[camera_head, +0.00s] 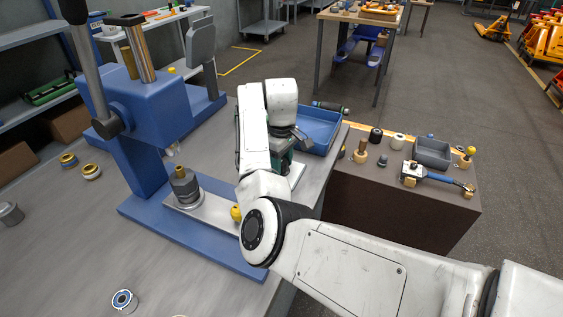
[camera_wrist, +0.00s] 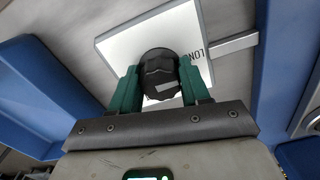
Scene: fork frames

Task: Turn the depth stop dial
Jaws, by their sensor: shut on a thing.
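The depth stop dial (camera_wrist: 157,62) is a dark, ribbed round knob with a pale mark on its side. It stands on a white square plate (camera_wrist: 116,44) with partly hidden black lettering, "LON" showing. My gripper (camera_wrist: 158,73) has a green finger on each side of the dial and is shut on it. In the head view, my gripper (camera_head: 287,163) is mostly hidden behind my white arm, and the dial is hidden. A corner of the plate (camera_head: 298,171) shows beside the gripper.
A blue press (camera_head: 150,185) stands left of my arm, with a metal fitting (camera_head: 184,184) and a yellow knob (camera_head: 236,212) by its base. An empty-looking blue tray (camera_head: 325,140) lies close behind the gripper. A brown bench (camera_head: 400,208) with small parts is at right.

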